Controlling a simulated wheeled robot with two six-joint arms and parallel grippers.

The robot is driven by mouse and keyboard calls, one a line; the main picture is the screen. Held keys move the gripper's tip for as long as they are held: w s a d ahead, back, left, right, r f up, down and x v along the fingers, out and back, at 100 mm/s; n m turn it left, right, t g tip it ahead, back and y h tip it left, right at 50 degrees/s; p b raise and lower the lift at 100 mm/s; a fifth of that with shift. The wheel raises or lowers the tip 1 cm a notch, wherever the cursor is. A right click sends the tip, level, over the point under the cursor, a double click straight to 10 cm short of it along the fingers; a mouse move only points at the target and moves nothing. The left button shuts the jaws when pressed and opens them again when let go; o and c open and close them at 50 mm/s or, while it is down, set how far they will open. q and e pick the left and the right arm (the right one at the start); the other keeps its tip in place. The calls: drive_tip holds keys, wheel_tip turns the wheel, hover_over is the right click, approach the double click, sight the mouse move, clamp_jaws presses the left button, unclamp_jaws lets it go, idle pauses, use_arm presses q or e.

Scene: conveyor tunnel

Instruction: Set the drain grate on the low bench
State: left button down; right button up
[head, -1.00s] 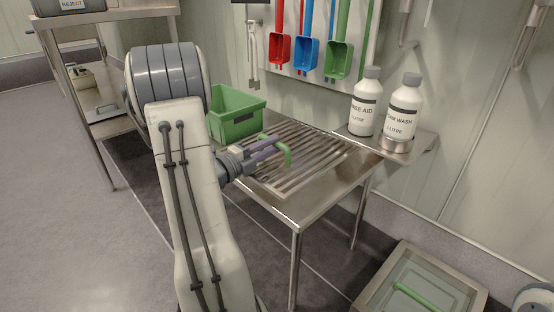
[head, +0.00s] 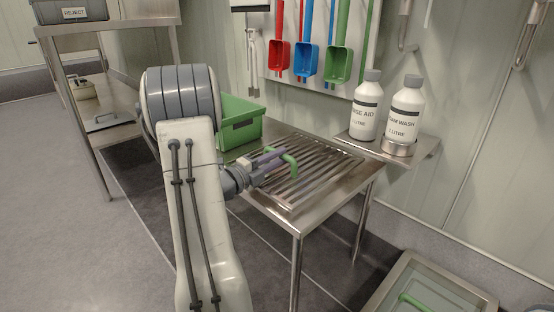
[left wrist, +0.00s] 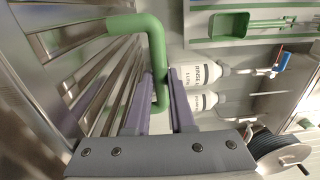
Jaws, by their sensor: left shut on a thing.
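The drain grate (head: 318,174) is a steel slatted panel with a green bent handle (head: 291,163). It lies level at the top of the steel low bench (head: 270,208); I cannot tell whether it touches everywhere. My left gripper (head: 272,157) reaches in from the left with purple fingers, shut on the green handle. In the left wrist view the handle (left wrist: 157,55) passes between the fingers (left wrist: 163,105), and the slats (left wrist: 85,60) fill the left side. My right gripper is out of view.
A green crate (head: 241,122) stands at the bench's back left. Two white bottles (head: 365,108) (head: 403,115) stand on a side shelf at the right. Colored scoops hang on the wall. A framed floor basin (head: 395,268) is at bottom right. A steel rack (head: 110,28) stands left.

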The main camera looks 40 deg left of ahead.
use_arm(q)
drive_tip(key=c, duration=0.8)
unclamp_jaws()
drive_tip(key=shift+o, duration=0.2)
drive_tip(key=shift+s+r, duration=0.1)
drive_tip(key=shift+s, duration=0.05)
drive_tip(key=s+a+p, duration=0.1)
drive_tip(key=s+p, duration=0.3)
drive_tip(key=s, duration=0.7)
drive_tip(key=shift+s+f, duration=0.3)
drive_tip(key=shift+s, duration=0.05)
